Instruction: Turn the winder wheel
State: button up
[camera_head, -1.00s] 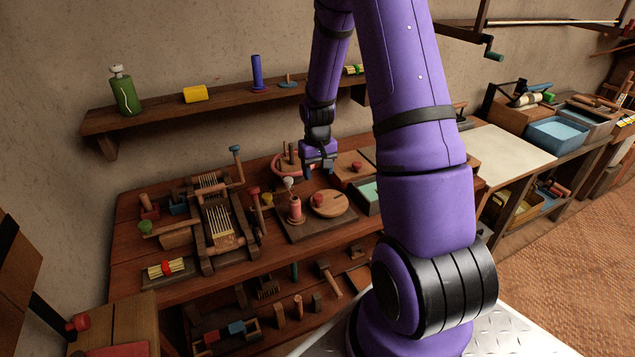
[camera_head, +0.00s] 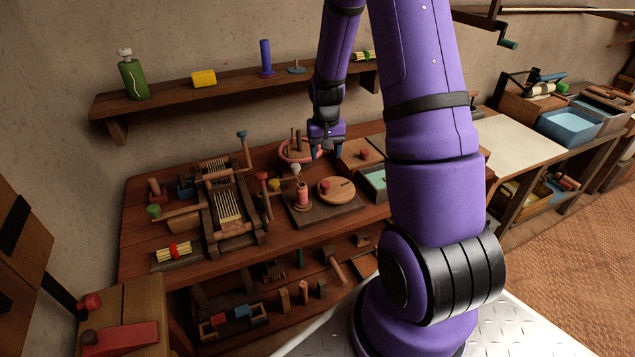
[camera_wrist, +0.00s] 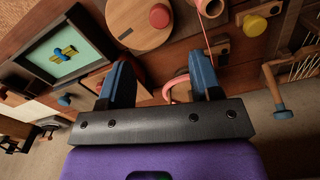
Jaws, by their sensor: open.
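The winder wheel (camera_head: 345,185) is a flat wooden disc with a red knob (camera_head: 325,187), on a dark base on the workbench. A pink spool (camera_head: 302,195) stands upright beside it on the left. My gripper (camera_head: 327,152) hangs open above the back of the bench, behind the wheel in the head view. In the wrist view, the open fingers (camera_wrist: 158,62) are apart with nothing held between them. The wheel (camera_wrist: 128,28) and its red knob (camera_wrist: 159,15) lie beyond the fingertips at the top edge, apart from them. Pink thread runs down from the spool.
A small loom (camera_head: 225,207) stands left of the spool. A pink bowl with pegs (camera_head: 288,158) sits close to my gripper. A wooden box with a red knob (camera_head: 360,163) and a teal tray (camera_head: 375,180) are to the right. A shelf (camera_head: 220,92) runs along the wall.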

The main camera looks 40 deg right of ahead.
aim_at(325, 183)
notch_tip(325, 183, down, 11)
jog(key=m, duration=1.3)
jog(key=shift+r, duration=0.1)
jog(key=c, duration=0.9)
jog(key=shift+s, duration=0.1)
jog(key=shift+c, duration=0.2)
jog(key=shift+s+n, duration=0.1)
jog(key=shift+n, duration=0.2)
